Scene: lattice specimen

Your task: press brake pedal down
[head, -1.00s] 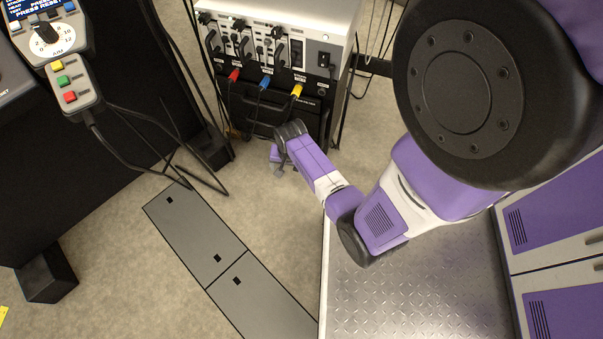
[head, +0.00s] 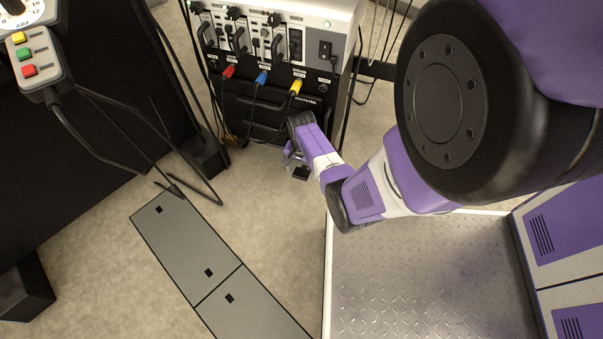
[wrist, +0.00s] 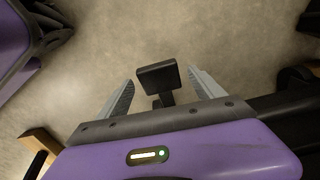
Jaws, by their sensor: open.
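The brake pedal (wrist: 157,76) shows in the wrist view as a small black rectangular pad on a short dark stem, above the carpet. My gripper (wrist: 161,84) is open, with one grey finger on each side of the pad in the picture. I cannot tell whether the fingers are level with the pad or above it, and no contact is visible. In the head view the pedal (head: 301,173) is a small dark pad just below my gripper (head: 290,160), in front of the black equipment rack. My arm hides part of that area.
The equipment rack (head: 270,60) with red, blue and yellow plugs stands behind the gripper. Loose cables and a black stand are at left. Grey floor panels (head: 190,245) lie front left. A metal diamond-plate platform (head: 430,280) is at right. Carpet between them is clear.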

